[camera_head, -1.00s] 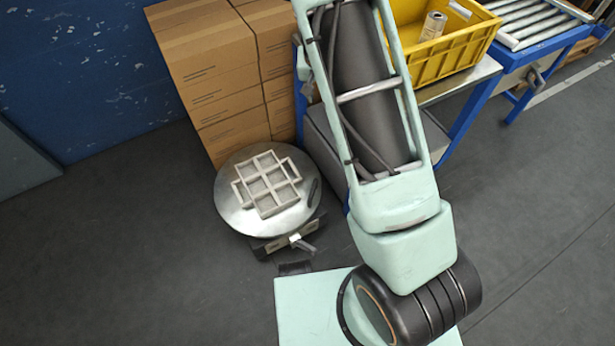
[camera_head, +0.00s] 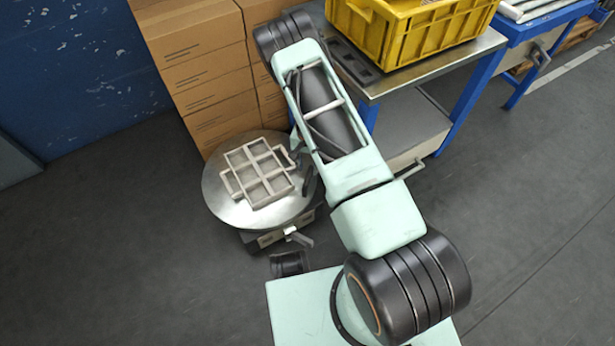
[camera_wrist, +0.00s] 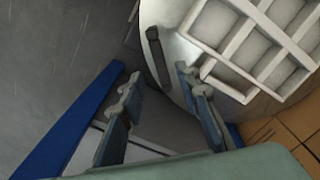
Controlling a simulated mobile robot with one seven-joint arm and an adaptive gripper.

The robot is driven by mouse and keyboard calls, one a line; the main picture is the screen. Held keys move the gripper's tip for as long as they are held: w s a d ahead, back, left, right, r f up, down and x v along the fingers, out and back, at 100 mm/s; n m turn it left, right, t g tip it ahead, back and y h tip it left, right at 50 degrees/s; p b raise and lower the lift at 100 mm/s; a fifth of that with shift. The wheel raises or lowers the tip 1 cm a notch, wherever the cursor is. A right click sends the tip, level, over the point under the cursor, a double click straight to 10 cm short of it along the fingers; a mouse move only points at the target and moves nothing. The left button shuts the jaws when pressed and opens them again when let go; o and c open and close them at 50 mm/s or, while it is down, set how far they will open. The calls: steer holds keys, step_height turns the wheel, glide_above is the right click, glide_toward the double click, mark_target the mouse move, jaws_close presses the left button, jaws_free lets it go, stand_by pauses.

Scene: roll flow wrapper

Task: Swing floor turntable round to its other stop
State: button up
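The floor turntable is a round grey metal disc (camera_head: 222,205) low on the floor. It carries a pale divided tray (camera_head: 262,172), and a lever with a pale grip (camera_head: 291,233) sticks out of its base. In the wrist view the disc (camera_wrist: 172,60) fills the upper middle, with a dark upright handle (camera_wrist: 157,55) near its edge. My gripper (camera_wrist: 162,98) is open and empty, its two fingers apart. The handle shows beyond the gap between them, with no visible contact. In the head view my arm hides most of the gripper beside the disc's right edge.
Stacked cardboard boxes (camera_head: 195,60) stand right behind the turntable. A blue-legged metal table (camera_head: 440,62) with a yellow crate (camera_head: 420,35) stands to the right, its lower shelf (camera_head: 405,130) close to my arm. The floor to the left (camera_head: 100,240) is clear.

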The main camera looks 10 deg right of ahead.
mark_target(308, 177)
step_height(308, 177, down, 6)
steer(key=shift+b, duration=0.8)
steer(key=shift+c, duration=0.4)
jaws_close()
